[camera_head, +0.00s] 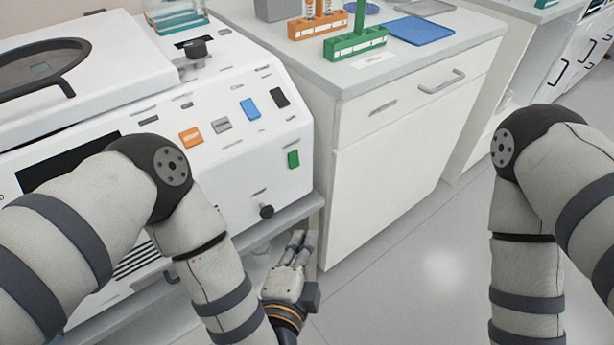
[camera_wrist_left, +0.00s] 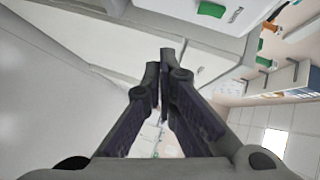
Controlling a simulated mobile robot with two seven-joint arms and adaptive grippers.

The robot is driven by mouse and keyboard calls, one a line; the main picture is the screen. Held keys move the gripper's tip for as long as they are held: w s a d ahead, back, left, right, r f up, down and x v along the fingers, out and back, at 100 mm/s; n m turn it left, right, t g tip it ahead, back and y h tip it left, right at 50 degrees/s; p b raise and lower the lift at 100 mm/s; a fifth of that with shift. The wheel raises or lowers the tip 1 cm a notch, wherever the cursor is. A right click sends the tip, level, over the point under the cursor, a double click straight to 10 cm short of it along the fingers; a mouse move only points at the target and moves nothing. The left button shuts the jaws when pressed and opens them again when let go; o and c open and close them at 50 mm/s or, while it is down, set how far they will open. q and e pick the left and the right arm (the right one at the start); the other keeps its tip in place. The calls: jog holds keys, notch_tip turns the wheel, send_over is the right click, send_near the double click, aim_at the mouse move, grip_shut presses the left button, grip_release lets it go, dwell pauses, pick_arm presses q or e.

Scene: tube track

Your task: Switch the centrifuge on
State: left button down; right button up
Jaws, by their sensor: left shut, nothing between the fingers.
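The centrifuge (camera_head: 235,150) is the white machine at the left of the head view. Its sloped front panel bears an orange button (camera_head: 191,138), a grey one (camera_head: 222,125), a blue one (camera_head: 250,108) and a black one (camera_head: 279,97). A green switch (camera_head: 293,159) sits lower, near the right edge, above a black knob (camera_head: 266,211). The green switch also shows at the top of the left wrist view (camera_wrist_left: 211,9). My left gripper (camera_head: 302,240) is shut and empty, below and apart from the panel. My right gripper is out of view; only its arm shows.
A white cabinet (camera_head: 390,150) stands right of the centrifuge, with an orange rack (camera_head: 317,26), a green rack (camera_head: 355,42) and a blue tray (camera_head: 420,30) on top. The shelf edge (camera_head: 285,211) runs under the centrifuge, close to my left gripper. Open floor (camera_head: 420,260) lies to the right.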

aim_at(294, 160)
pick_arm(q)
jog(key=r, duration=0.1)
jog(key=r+t, duration=0.1)
jog(key=w+r+m, duration=0.1)
jog(key=shift+w+d+t+y, duration=0.1)
jog(key=shift+d+t+y, duration=0.25)
jog(key=shift+t+y, duration=0.05)
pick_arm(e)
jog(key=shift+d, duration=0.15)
pick_arm(q)
jog(key=w+f+b, duration=0.1)
jog(key=w, duration=1.2)
jog(key=shift+a+f+b, duration=0.15)
jog(key=shift+a+b, duration=0.25)
jog(key=shift+a, duration=0.05)
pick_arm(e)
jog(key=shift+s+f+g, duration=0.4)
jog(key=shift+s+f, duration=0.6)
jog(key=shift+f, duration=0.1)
